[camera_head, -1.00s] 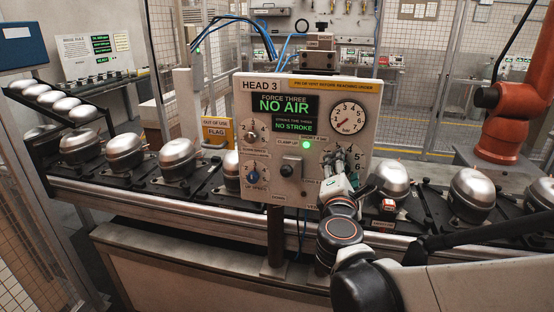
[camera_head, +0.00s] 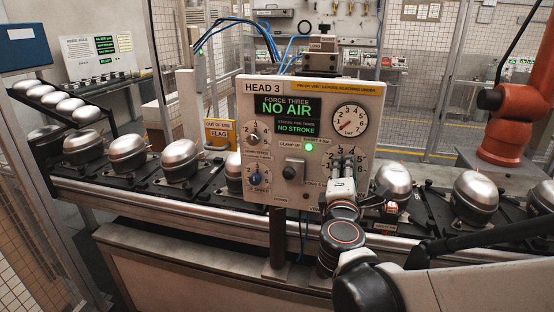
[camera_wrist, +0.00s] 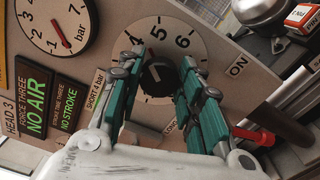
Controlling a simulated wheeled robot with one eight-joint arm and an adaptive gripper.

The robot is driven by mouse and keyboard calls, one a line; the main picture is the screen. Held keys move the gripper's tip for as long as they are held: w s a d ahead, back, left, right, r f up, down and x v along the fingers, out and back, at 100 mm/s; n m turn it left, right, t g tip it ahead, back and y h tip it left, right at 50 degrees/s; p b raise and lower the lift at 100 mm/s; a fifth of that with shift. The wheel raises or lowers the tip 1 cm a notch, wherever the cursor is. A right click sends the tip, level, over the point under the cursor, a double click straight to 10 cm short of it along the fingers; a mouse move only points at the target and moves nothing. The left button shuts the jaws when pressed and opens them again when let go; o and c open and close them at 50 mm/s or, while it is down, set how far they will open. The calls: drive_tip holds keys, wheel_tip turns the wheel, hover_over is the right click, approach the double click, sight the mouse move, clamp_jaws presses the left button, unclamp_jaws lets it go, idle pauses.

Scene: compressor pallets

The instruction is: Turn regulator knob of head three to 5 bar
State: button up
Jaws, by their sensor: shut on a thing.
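The HEAD 3 panel (camera_head: 260,200) faces me, with its regulator dial (camera_head: 365,160) at the lower right, partly hidden by my gripper (camera_head: 346,165). In the wrist view, the black regulator knob (camera_wrist: 158,78) sits at the centre of the white dial (camera_wrist: 163,28), where 4, 5 and 6 show. The green-padded fingers of my gripper (camera_wrist: 159,72) stand on either side of the knob and are shut on it. The knob's upper end faces near the 5; its exact setting is hard to read. The pressure gauge (camera_head: 349,120) above has a red needle at the lower left.
The screen (camera_head: 285,108) reads NO AIR and NO STROKE, with a green lamp (camera_head: 309,147) lit below. Silver compressors (camera_head: 180,160) stand along the conveyor. An orange robot arm (camera_head: 510,125) stands at the right.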

drive_tip(key=shift+m, duration=2.2)
drive_tip(key=o, duration=1.1)
drive_tip(key=shift+s, duration=0.1)
drive_tip(key=shift+v, duration=5.9)
